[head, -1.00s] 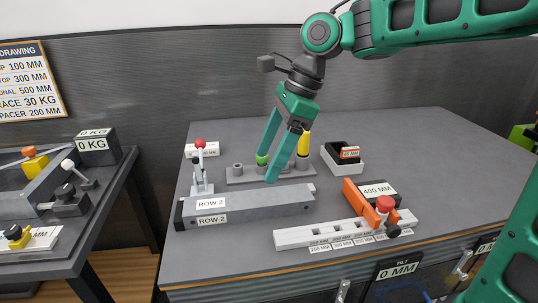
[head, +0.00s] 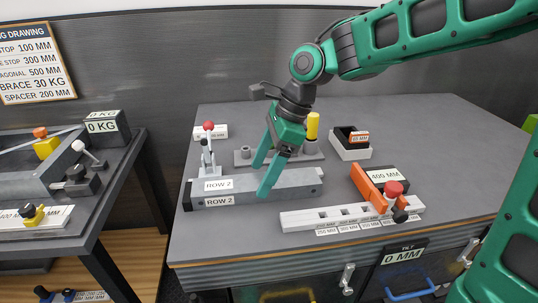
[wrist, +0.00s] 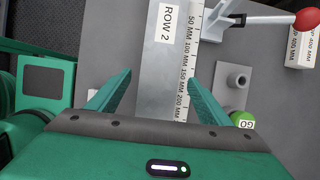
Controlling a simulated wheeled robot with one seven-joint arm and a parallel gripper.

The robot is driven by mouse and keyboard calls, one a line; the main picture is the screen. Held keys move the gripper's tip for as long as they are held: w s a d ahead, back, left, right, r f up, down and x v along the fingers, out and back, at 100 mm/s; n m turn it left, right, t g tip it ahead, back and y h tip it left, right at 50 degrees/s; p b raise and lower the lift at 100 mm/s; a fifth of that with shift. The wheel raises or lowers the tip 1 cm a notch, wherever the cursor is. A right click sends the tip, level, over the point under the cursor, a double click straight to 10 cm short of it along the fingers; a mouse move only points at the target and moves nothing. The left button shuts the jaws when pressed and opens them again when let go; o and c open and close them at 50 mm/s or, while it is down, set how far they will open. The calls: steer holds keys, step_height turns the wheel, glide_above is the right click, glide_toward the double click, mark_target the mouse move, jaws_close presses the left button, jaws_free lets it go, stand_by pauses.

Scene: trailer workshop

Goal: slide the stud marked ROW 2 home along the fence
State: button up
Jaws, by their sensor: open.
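The ROW 2 stud (head: 300,182), a long grey bar with two white ROW 2 labels, lies near the bench's left front. Its left end is by a dark block (head: 187,195). In the wrist view, the stud (wrist: 160,70) has a millimetre scale (wrist: 189,50) along its right edge; which part is the fence is unclear. My gripper (head: 260,181) is open over the stud. In the wrist view its fingers (wrist: 159,75) appear on either side of the stud; contact cannot be told. The near finger hides part of the stud in the head view.
A red-knobbed toggle clamp (head: 208,150) stands behind the stud's left end. A grey base with a yellow post (head: 312,126) is behind. A white slotted rail (head: 300,221) and an orange stop (head: 368,184) lie in front and right. The far right bench is clear.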

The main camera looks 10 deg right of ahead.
steer(key=shift+x, duration=0.95)
steer(key=c, duration=1.2)
steer(key=o, duration=1.2)
steer(key=v, duration=1)
steer(key=shift+w+d+r, duration=0.1)
steer(key=shift+d+r, duration=0.05)
steer(key=shift+r, duration=0.2)
